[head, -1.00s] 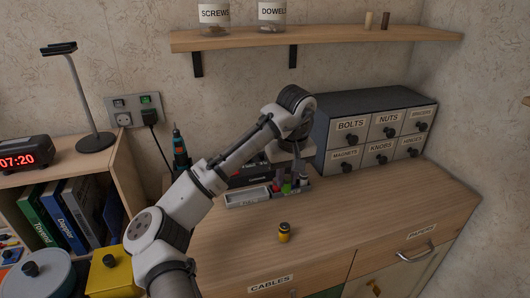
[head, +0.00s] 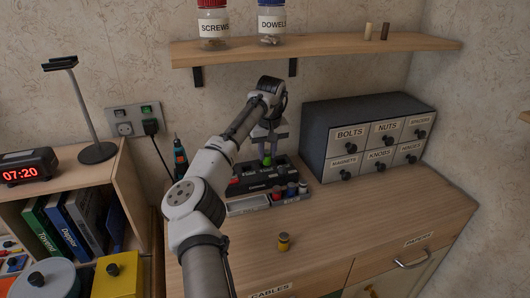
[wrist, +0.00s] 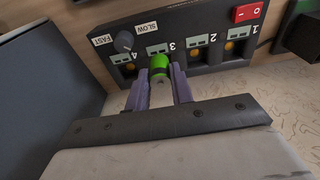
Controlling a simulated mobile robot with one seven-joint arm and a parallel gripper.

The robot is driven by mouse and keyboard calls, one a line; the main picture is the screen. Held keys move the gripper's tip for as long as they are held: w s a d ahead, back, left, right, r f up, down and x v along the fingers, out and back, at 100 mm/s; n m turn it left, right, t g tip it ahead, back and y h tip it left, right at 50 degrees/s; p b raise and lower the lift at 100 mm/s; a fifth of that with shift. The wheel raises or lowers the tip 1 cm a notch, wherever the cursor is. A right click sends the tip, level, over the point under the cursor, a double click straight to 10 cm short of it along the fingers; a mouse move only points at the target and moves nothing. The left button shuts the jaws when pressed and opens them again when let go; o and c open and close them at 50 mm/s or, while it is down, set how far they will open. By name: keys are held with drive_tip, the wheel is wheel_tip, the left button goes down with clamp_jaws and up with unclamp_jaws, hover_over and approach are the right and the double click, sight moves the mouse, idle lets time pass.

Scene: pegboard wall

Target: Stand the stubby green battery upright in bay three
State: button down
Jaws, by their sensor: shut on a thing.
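The stubby green battery (wrist: 161,66) is pinched between the two fingers of my gripper (wrist: 160,80) in the wrist view. It has a bright green upper part, a dark band and a pale end. In the head view the green battery (head: 267,160) shows below my gripper (head: 268,146), over the black charger (head: 250,184). The wrist view shows the charger (wrist: 190,60) upside down, with bays numbered 1 to 4. The battery lines up with bay three (wrist: 157,48) and hides its opening. I cannot tell whether it touches the bay floor.
A grey tray (head: 247,206) with several small batteries stands in front of the charger. The drawer cabinet (head: 367,137) is close on the right. Bench front right is clear.

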drive_tip(key=shift+w+a+r+p, duration=0.1)
drive_tip(key=shift+w+a+p, duration=0.15)
drive_tip(key=shift+w, duration=0.4)
drive_tip(key=shift+w+a+p, duration=0.15)
drive_tip(key=shift+w+p, duration=0.1)
drive_tip(key=shift+w, duration=0.35)
wheel_tip(320, 180, down, 4)
drive_tip(key=shift+s+r+p, duration=0.1)
drive_tip(key=shift+r+p, duration=0.05)
drive_tip(key=shift+p, duration=0.45)
drive_tip(key=c, duration=1.2)
unclamp_jaws()
drive_tip(key=shift+c, duration=0.2)
drive_tip(key=r, duration=0.2)
drive_tip(key=r+b, duration=0.1)
drive_tip(key=r, duration=0.2)
drive_tip(key=r+b, duration=0.1)
drive_tip(key=r, duration=0.1)
drive_tip(key=shift+s+d+r, duration=0.2)
drive_tip(key=shift+s+r, duration=0.05)
drive_tip(key=shift+s, duration=0.15)
